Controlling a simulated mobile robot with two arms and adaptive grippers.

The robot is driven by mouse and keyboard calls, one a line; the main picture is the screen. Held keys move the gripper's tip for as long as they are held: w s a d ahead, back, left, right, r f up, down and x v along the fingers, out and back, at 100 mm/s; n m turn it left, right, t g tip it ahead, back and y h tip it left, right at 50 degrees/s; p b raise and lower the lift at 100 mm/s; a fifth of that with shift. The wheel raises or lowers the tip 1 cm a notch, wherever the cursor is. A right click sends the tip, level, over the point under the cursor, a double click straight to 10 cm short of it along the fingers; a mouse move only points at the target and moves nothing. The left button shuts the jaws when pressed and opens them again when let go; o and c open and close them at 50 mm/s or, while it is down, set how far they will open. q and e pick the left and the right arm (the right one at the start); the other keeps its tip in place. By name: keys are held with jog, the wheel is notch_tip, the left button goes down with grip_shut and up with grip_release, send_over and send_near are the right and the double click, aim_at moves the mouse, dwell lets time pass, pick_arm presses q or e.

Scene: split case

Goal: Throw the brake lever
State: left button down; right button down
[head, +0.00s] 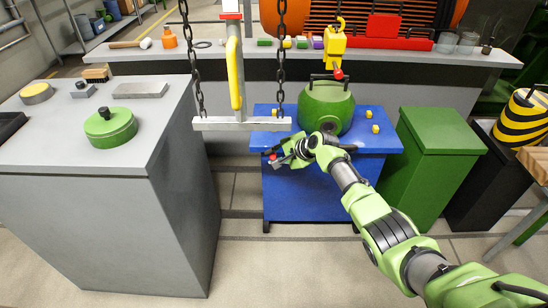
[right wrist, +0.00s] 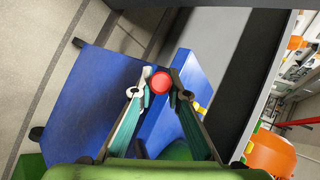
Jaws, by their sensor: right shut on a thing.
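The brake lever shows as a red ball knob (head: 272,157) at the front left edge of the blue cart (head: 320,200). In the right wrist view the red knob (right wrist: 160,82) sits between my fingertips, over the cart's blue edge (right wrist: 165,125). My right gripper (head: 274,160) is shut on this knob; it also shows in the right wrist view (right wrist: 161,88). The lever's shaft is hidden, so I cannot tell its angle. My left gripper is not in view.
A green domed casing (head: 327,100) stands on the cart. A grey beam (head: 240,124) hangs on chains in front, close to my right gripper. A yellow hoist hook (head: 334,45) hangs above the casing. A grey bench (head: 150,190) stands left and a green cabinet (head: 430,165) right.

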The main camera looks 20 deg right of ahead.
dwell(0.3)
jog(key=c, duration=2)
grip_release()
jog(key=shift+o, duration=0.2)
jog(key=v, duration=1.2)
